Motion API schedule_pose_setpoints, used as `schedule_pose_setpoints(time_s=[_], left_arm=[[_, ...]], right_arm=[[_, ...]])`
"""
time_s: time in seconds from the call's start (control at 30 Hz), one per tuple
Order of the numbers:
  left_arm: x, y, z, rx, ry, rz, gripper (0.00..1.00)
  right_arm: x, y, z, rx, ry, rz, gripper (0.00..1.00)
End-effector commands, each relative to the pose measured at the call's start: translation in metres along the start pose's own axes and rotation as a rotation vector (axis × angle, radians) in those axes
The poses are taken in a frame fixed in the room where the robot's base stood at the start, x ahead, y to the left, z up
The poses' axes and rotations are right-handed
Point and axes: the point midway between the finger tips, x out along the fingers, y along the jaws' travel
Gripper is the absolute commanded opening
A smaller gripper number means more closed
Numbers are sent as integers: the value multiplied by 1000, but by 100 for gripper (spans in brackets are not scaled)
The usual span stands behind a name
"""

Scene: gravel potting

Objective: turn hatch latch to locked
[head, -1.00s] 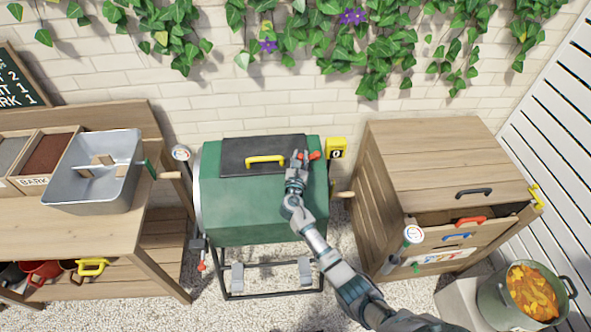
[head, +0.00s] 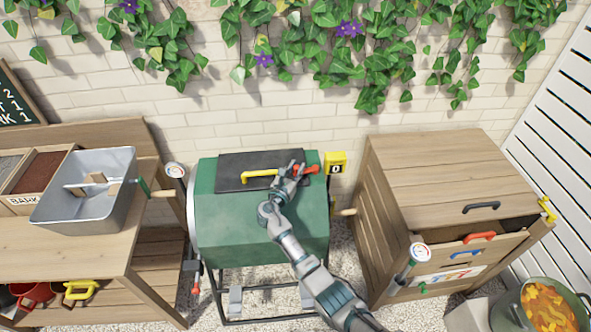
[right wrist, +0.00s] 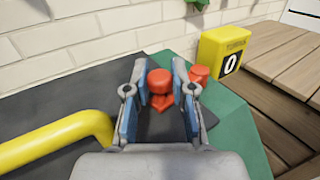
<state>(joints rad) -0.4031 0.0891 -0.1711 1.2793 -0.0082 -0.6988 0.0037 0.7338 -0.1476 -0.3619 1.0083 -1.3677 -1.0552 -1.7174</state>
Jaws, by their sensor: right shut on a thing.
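The green drum (head: 262,228) stands on a dark frame against the wall. Its dark hatch (head: 232,182) is on top, with a yellow handle (head: 260,177). The red hatch latch (head: 311,169) is at the hatch's right end. My right gripper (head: 296,167) is at the latch, its arm reaching up from the lower right. In the right wrist view the gripper (right wrist: 160,78) is shut on the red latch (right wrist: 160,82), which sits between the blue-padded fingers; another red part shows just right of them. The fingers partly hide the latch. My left gripper is not in view.
A yellow counter box (head: 335,162) reading 0 stands just right of the latch. A wooden cabinet (head: 435,165) is to the right, with a pot (head: 545,305) below. A bench with a metal tub (head: 85,190) is to the left.

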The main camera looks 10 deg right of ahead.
Motion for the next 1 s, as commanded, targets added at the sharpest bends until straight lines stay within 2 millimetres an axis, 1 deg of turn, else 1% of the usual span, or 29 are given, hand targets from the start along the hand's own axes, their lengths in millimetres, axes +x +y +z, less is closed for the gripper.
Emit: schedule_pose_setpoints(time_s=[0.03,0.13,0.17,0.2,0.23,0.27,0.53,0.67,0.77,1.0], left_arm=[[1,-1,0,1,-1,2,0],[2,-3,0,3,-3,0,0],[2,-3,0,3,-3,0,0],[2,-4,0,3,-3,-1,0],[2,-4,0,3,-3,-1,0],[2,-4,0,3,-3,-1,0],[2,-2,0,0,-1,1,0],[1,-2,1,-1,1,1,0],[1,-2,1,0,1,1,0],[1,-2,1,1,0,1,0]], right_arm=[[3,-4,-1,-1,1,-12,0],[2,-4,-1,-3,0,-13,0],[2,-4,-1,-3,0,-13,29],[2,-4,-1,-3,0,-13,39],[2,-4,-1,-3,0,-13,46],[2,-4,-1,-3,0,-12,48],[1,-2,-1,-2,0,-8,48],[-10,-1,-1,-2,0,-7,48],[-28,-1,-2,-1,1,-6,48],[-82,0,-3,-2,2,-7,48]])
